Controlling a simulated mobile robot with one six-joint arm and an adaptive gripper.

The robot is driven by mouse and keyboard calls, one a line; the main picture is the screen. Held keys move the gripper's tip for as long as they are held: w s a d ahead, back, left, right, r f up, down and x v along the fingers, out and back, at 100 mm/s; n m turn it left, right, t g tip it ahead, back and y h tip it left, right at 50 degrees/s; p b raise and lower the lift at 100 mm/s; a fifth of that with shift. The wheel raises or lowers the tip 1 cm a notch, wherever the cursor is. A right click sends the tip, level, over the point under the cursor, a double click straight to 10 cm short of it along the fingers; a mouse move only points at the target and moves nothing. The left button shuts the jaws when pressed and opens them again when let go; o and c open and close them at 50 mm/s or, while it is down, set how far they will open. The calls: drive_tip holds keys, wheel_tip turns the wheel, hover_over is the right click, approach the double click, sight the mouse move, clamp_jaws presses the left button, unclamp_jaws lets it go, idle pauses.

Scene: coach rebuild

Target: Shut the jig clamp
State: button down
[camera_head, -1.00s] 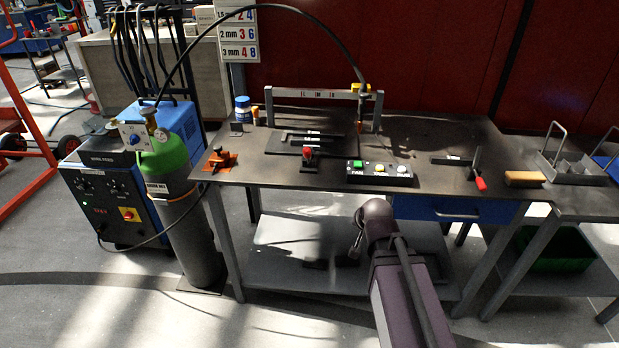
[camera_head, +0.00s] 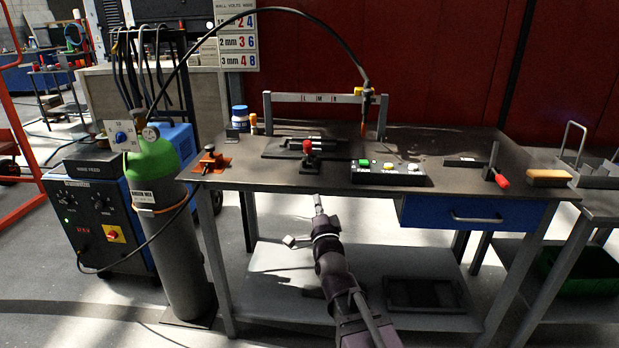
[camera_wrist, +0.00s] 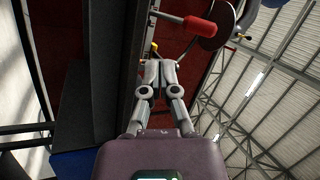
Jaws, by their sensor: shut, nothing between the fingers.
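The jig clamp, with a red knob (camera_head: 308,146) on a dark base, stands at the front edge of the dark jig plate (camera_head: 280,152) on the bench. Its knob is raised above its base; I cannot tell whether its jaw touches the plate. My gripper (camera_head: 318,200) is in front of the bench, just below the top's front edge and under the clamp in the picture, apart from it. In the wrist view my fingers (camera_wrist: 160,64) are together and empty. A red handle (camera_wrist: 186,21) shows beyond them; I cannot tell for sure that it is the clamp's.
A button box (camera_head: 390,172) stands right of the clamp, and an orange clamp-like tool (camera_head: 211,162) left. A torch (camera_head: 364,100) hangs at the rack (camera_head: 290,98) behind. A red-handled tool (camera_head: 501,180) and a brush (camera_head: 548,177) lie right. A gas cylinder (camera_head: 165,220) stands left.

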sight(308, 151)
drive_tip(key=shift+s+a+r+m+t+h+b, duration=0.15)
drive_tip(key=shift+s+a+m+t+b, duration=0.15)
drive_tip(key=shift+s+m+t+b, duration=0.6)
drive_tip(key=shift+s+a+f+m+t+h+b, duration=0.15)
drive_tip(key=shift+s+a+m+t+b, duration=0.15)
drive_tip(key=shift+s+m+t+b, duration=0.55)
drive_tip(key=shift+w+r, duration=0.2)
drive_tip(key=shift+w, duration=0.05)
drive_tip(key=shift+p+x, duration=4.25)
drive_tip(key=shift+x, duration=2.7)
drive_tip(key=shift+s+r, duration=0.1)
drive_tip(key=shift+r+p, duration=0.2)
drive_tip(key=shift+p, duration=0.2)
